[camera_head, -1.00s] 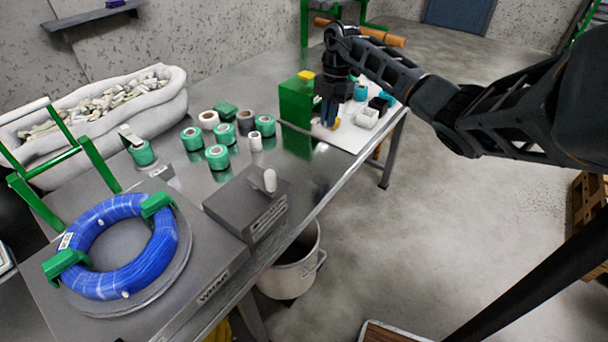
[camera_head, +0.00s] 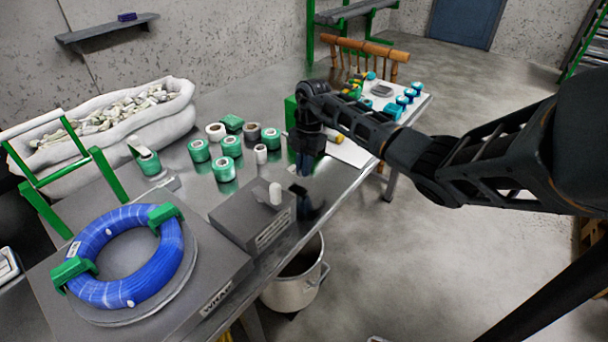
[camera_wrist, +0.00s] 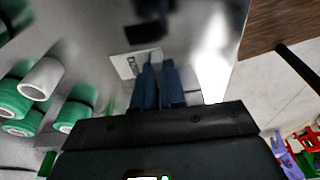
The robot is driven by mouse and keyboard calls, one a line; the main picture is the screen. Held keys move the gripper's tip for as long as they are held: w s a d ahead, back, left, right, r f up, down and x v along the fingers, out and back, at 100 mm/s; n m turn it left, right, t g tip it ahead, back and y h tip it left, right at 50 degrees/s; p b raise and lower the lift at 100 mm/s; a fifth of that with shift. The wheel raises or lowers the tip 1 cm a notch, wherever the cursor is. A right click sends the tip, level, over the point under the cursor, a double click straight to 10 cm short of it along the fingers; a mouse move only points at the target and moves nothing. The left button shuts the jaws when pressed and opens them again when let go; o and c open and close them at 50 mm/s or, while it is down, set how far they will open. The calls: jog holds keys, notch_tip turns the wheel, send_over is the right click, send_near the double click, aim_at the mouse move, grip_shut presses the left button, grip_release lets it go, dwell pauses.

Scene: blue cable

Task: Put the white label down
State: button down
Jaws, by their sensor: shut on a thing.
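In the wrist view, the white label (camera_wrist: 125,64) with dark print lies at the tips of my gripper (camera_wrist: 157,66). The two dark blue fingers are close together, shut on the label's edge. The steel table (camera_wrist: 95,40) is below, and I cannot tell whether the label touches it. In the head view, my gripper (camera_head: 304,166) points down over the steel table (camera_head: 190,172), right of the green and white rolls. The label is not visible there.
Several green rolls (camera_head: 223,168) and a small white roll (camera_head: 261,154) stand left of my gripper. A grey wrapping device (camera_head: 240,218) is nearer the front. The blue cable coil (camera_head: 150,262) lies at the front left. A white board (camera_head: 350,152) is behind my gripper.

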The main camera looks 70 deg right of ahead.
jog(key=shift+f, duration=1.75)
jog(key=c, duration=1.2)
grip_release()
jog(key=shift+f, duration=0.1)
